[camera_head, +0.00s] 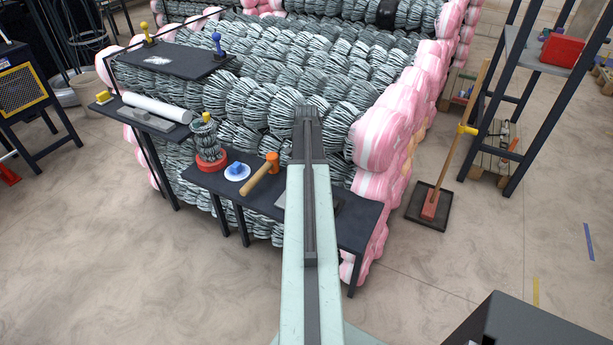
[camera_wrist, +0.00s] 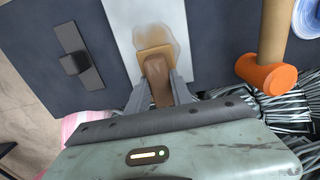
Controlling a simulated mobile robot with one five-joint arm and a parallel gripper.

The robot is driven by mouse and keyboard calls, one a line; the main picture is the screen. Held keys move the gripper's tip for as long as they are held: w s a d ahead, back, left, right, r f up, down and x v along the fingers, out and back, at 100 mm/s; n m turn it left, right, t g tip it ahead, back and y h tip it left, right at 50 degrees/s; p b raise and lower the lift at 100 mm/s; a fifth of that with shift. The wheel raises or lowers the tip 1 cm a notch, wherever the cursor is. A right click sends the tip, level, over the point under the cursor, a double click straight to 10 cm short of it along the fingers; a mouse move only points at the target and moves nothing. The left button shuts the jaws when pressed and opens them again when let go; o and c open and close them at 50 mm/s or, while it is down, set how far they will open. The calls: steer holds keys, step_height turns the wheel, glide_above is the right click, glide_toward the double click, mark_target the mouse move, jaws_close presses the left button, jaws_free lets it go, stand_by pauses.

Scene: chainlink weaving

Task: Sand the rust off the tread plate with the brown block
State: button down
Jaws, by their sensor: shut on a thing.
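The brown block (camera_wrist: 157,82) is between the two fingers of my gripper (camera_wrist: 160,92) in the wrist view, and the gripper is shut on it. Its wider tan end (camera_wrist: 154,52) is over the pale tread plate (camera_wrist: 118,22), at the lower edge of a smeared brown rust patch (camera_wrist: 152,33). I cannot tell whether the block touches the plate. The lower part of the plate is hidden by the block and fingers.
A mallet with an orange head (camera_wrist: 270,76) lies close on the right in the wrist view. A dark plate with a knob (camera_wrist: 84,64) lies on the left. In the head view the dark bench (camera_head: 358,222) stands against stacked grey and pink chain bundles (camera_head: 385,145).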

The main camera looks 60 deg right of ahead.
steer(key=shift+a+r, duration=0.1)
steer(key=shift+a, duration=0.65)
steer(key=shift+s+a+f, duration=0.1)
steer(key=shift+a, duration=0.65)
steer(key=shift+s+a+f, duration=0.1)
steer(key=shift+a, duration=0.6)
steer(key=shift+s+a, duration=0.1)
steer(key=shift+a, duration=1.35)
steer(key=shift+r, duration=0.1)
steer(key=shift+d, duration=0.1)
